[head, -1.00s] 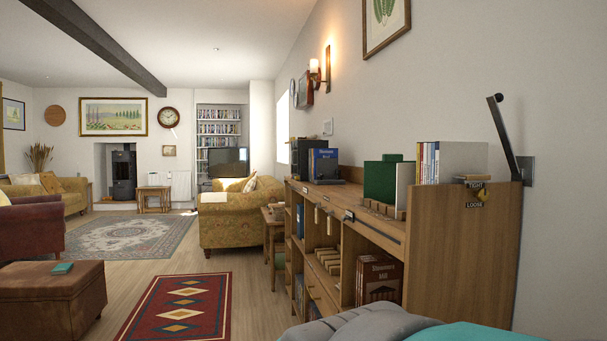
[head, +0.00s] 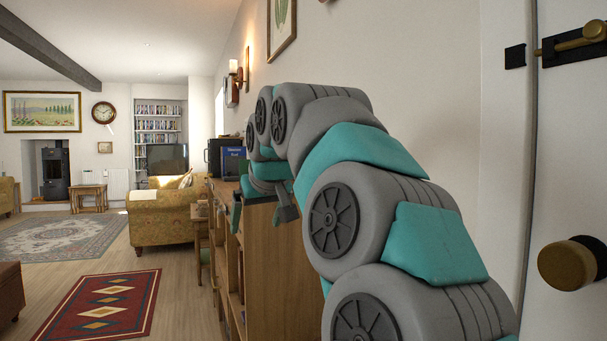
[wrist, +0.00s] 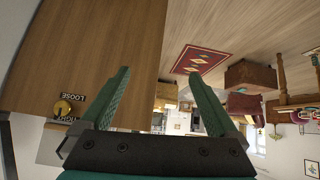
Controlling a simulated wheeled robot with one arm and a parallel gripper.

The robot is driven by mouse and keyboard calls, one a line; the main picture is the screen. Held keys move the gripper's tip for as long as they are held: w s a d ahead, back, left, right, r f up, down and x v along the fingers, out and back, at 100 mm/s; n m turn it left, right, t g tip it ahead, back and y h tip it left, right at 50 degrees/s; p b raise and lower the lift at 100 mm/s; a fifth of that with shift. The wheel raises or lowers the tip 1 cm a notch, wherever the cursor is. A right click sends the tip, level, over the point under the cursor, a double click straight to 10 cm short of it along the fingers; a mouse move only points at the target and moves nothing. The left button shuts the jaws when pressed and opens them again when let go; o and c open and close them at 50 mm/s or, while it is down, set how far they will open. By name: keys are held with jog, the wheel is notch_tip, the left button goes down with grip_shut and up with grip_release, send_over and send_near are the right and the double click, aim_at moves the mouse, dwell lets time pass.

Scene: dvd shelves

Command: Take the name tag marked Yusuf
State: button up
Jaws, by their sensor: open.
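I cannot make out a name tag marked Yusuf in either view. The wooden shelf unit (head: 283,270) stands along the right wall in the head view, and my arm hides much of its top. My gripper (wrist: 158,78) shows in the wrist view with its two green fingers spread apart and nothing between them. It is beside the unit's plain wooden end panel (wrist: 90,40), which fills the left of that view. The wrist picture is upside down.
A yellow knob (wrist: 63,108) with TIGHT and LOOSE labels sits on the end panel. A white door with a round knob (head: 567,265) is close at the right. A red patterned rug (head: 98,306) lies on open floor at left. A sofa (head: 160,218) stands beyond.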

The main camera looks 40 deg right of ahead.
jog(key=d+r+m+t+h, duration=0.2)
jog(key=d+r+m+h, duration=0.1)
jog(key=d+r, duration=1.05)
jog(key=shift+p+x, duration=0.6)
jog(key=shift+x, duration=3.25)
jog(key=shift+s+d, duration=0.1)
jog(key=shift+s, duration=0.05)
jog(key=c, duration=1)
jog(key=shift+r, duration=0.15)
